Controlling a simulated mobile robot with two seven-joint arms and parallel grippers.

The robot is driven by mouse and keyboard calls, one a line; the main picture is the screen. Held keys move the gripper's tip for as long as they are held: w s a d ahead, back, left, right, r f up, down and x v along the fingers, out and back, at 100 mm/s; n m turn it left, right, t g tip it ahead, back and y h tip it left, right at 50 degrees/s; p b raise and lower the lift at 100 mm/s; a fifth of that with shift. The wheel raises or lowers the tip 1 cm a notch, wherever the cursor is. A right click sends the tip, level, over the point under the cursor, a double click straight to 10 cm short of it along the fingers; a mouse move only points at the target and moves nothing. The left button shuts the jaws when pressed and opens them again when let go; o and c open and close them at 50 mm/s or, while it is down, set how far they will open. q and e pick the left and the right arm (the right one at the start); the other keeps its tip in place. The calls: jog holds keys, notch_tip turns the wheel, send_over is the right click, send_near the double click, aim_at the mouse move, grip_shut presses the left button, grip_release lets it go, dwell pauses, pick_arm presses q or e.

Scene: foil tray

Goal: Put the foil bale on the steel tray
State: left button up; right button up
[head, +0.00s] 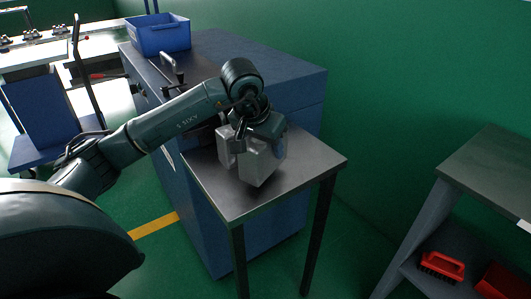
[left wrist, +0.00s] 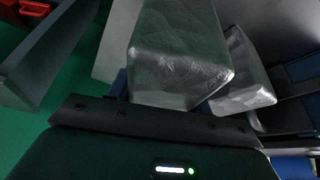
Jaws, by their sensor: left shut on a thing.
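The held foil bale (head: 261,168) is a silvery, crinkled block below my left gripper (head: 264,135), which is shut on it. It fills the upper middle of the left wrist view (left wrist: 180,55). It is over the steel tray (head: 225,195), a flat grey top on dark legs; I cannot tell whether it touches the surface. A second silvery block (head: 226,146) is close beside it on the left, partly hidden by the gripper; it shows in the left wrist view (left wrist: 243,78) too. My right gripper is not in view.
A blue cabinet (head: 305,85) stands behind the tray, with a blue crate (head: 160,35) on top. A grey shelf unit (head: 495,165) with a red brush (head: 442,266) is at the right. The tray's front and right parts are bare.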

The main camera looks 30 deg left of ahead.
pick_arm(q)
jog(key=shift+f, duration=1)
jog(key=shift+f, duration=0.25)
jog(key=o, duration=1.2)
jog(key=shift+c, duration=0.2)
jog(key=shift+r, duration=0.1)
